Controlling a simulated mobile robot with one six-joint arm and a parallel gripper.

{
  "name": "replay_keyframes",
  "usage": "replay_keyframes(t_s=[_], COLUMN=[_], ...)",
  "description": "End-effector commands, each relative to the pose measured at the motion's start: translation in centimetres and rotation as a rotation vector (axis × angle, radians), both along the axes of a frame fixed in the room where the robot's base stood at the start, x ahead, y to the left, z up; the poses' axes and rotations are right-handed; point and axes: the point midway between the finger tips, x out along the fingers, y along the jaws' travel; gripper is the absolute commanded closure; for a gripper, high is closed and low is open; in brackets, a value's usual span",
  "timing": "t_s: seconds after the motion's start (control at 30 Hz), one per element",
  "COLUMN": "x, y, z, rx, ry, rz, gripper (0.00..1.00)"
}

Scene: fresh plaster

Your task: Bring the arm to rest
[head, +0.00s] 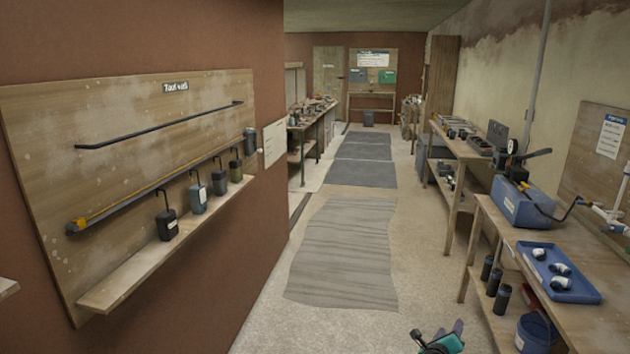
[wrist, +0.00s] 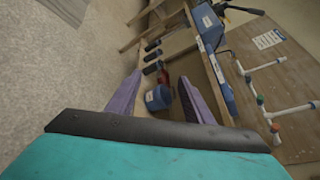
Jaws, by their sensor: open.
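Most of my arm is out of the frame there. In the wrist view the two purple fingers of my gripper (wrist: 159,77) stand apart with nothing held between them. A blue bucket (wrist: 158,98) shows in the gap beyond the fingers, apart from them as far as I can tell.
The right workbench (head: 510,240) carries a blue machine (head: 522,205) and a blue tray (head: 553,272) with white fittings. Dark cylinders (head: 502,298) and a bucket (head: 536,335) sit below. A tool wall (head: 120,110) is at left. The aisle with grey mats (head: 345,250) is clear.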

Motion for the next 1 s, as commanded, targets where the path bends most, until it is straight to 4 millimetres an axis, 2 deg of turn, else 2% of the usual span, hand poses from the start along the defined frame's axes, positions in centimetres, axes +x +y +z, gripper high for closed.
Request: replay_keyframes(t_s=[0.03, 0.23, 0.47, 0.6, 0.77, 0.9, 1.0], x=[0.1, 0.2, -2.2, -5.0, -9.4, -14.4, -18.5], y=[2.3, 10.5, 19.6, 24.6, 29.6, 33.0, 34.8], z=[-1.5, -7.1, -13.7, -17.7, -22.1, -25.7, -27.9], rx=[-0.015, -0.099, -0.206, -0.278, -0.368, -0.451, -0.510], ry=[0.044, 0.223, 0.431, 0.561, 0.712, 0.848, 0.947], rz=[0.061, 0.314, 0.619, 0.814, 1.050, 1.268, 1.432], gripper=[0.53, 0.53, 0.53, 0.53, 0.53, 0.53, 0.53])
